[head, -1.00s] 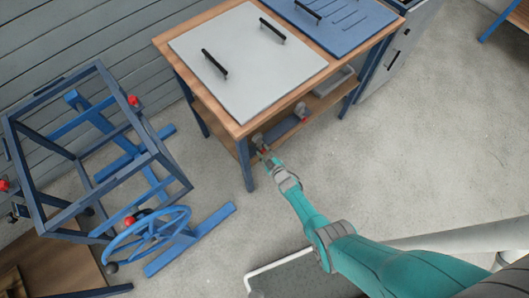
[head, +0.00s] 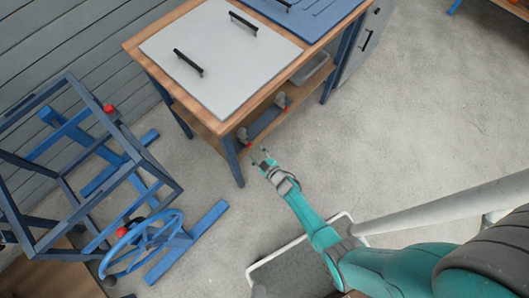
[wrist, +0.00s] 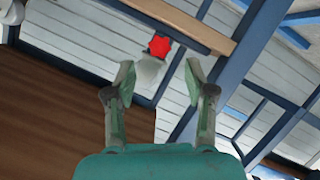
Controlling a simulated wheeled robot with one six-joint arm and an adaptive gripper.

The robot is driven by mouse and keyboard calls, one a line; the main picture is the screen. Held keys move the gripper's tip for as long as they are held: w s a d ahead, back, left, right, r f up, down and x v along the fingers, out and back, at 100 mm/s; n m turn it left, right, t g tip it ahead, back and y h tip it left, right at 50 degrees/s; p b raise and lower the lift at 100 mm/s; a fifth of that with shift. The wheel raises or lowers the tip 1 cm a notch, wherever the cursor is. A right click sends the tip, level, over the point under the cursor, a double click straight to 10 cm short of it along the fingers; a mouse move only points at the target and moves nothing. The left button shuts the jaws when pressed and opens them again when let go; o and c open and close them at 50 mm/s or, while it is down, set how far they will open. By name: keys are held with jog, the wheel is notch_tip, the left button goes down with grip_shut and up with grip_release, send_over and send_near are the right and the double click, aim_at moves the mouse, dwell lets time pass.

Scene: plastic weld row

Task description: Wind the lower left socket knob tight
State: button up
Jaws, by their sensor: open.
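A red star knob (wrist: 159,46) on a pale grey fitting shows in the wrist view, ahead of my fingertips and between their lines. The knob in the wrist view appears to be one of these; I cannot tell which for certain. My gripper (head: 259,156) is open and empty, just right of and below the left fitting in the head view. It also shows in the wrist view (wrist: 160,78), apart from the knob.
The wooden table (head: 135,50) has a blue leg (head: 231,161) close to my gripper. A blue frame (head: 60,180) with red knobs and a blue handwheel (head: 140,245) stand at the left.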

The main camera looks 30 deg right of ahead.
jog(key=v, duration=0.6)
dwell(0.3)
